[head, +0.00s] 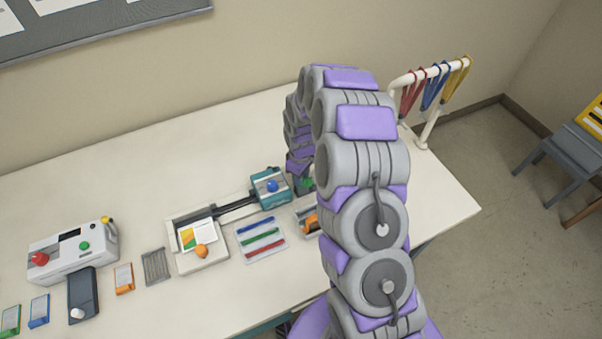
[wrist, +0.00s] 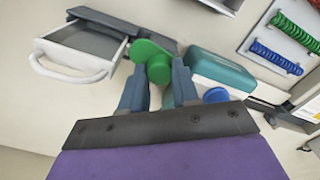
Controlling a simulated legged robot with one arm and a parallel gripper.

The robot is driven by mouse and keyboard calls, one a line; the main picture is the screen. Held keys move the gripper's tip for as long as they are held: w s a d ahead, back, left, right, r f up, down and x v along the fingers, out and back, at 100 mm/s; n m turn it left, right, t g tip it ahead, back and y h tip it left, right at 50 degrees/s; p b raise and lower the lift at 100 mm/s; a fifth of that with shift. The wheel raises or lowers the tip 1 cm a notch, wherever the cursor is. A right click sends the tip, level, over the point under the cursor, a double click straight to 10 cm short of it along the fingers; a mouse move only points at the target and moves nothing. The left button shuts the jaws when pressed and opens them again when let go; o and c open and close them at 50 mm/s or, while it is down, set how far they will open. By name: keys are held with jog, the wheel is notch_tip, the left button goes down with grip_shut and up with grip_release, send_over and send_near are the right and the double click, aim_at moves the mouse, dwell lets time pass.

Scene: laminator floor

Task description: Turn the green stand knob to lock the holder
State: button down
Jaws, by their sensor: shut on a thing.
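The green stand knob (wrist: 155,58) shows in the wrist view as a round green disc with a raised round part at its front. My gripper (wrist: 158,86) has one dark finger on each side of the knob and is shut on it. In the head view only a small green patch (head: 308,182) shows beside my arm, which hides most of my gripper there. A teal block (wrist: 222,68) with a blue knob (wrist: 215,95) stands just right of my gripper in the wrist view. The holder cannot be told apart clearly.
A grey open box with a pale handle (wrist: 75,72) lies left of the knob in the wrist view. In the head view, a white machine (head: 72,250), a tray of coloured strips (head: 262,240) and a lanyard rack (head: 428,130) stand on the table. The back left tabletop is clear.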

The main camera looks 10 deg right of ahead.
jog(key=shift+w+r+n+p, duration=0.1)
jog(key=shift+n+p, duration=0.25)
jog(key=shift+n, duration=0.85)
jog(key=c, duration=0.8)
grip_release()
notch_tip(320, 180, up, 17)
jog(key=shift+r+p, duration=0.1)
jog(key=shift+p, duration=0.55)
